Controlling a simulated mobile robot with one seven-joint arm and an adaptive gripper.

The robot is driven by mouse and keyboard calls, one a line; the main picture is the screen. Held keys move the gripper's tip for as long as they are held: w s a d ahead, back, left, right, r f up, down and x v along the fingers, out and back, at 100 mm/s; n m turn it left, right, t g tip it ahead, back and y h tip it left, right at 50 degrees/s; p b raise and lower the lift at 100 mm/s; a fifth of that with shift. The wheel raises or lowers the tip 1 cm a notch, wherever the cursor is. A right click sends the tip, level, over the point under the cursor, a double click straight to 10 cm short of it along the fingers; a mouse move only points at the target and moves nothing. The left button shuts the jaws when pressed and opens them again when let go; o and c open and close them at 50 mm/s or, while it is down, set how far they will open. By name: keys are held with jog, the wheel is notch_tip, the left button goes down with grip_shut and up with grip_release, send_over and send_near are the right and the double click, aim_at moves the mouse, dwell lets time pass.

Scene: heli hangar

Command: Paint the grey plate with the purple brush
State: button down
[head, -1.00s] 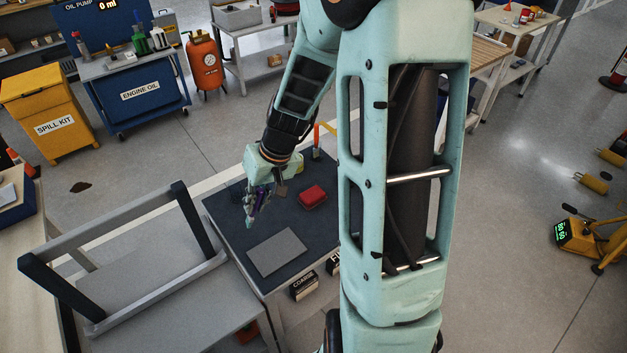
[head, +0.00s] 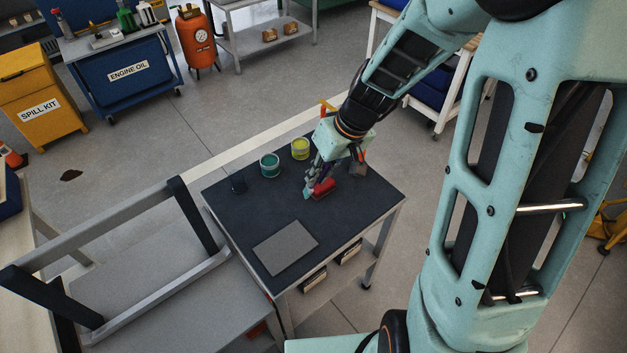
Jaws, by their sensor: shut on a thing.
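The grey plate (head: 285,247) lies flat on the dark top of a small workbench (head: 225,205), near its front left. My gripper (head: 308,191) points down over the bench, behind and to the right of the plate, apart from it. It is shut on the purple brush (head: 318,168), of which only a small purple part shows between the fingers. The brush tip is too small to make out. A red block (head: 323,188) sits right beside the fingertips; I cannot tell whether they touch.
A teal paint can (head: 270,165) and a yellow paint can (head: 300,149) stand at the bench's back edge. A small dark round thing (head: 238,187) lies at the left. A grey-railed cart (head: 160,270) adjoins the bench's left.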

jog(key=shift+n, duration=0.6)
jog(key=f+b, duration=0.1)
jog(key=a+f+b, duration=0.1)
jog(key=f, duration=0.1)
jog(key=a+f+b, duration=0.1)
jog(key=f, duration=0.1)
jog(key=shift+s+f, duration=0.1)
jog(key=shift+s, duration=0.2)
jog(key=w+d+m+t+h, duration=0.1)
jog(key=d+m, duration=0.4)
jog(key=d, duration=0.5)
jog(key=shift+w+f+m, duration=0.15)
jog(key=shift+w+m, duration=0.15)
jog(key=shift+w, duration=0.05)
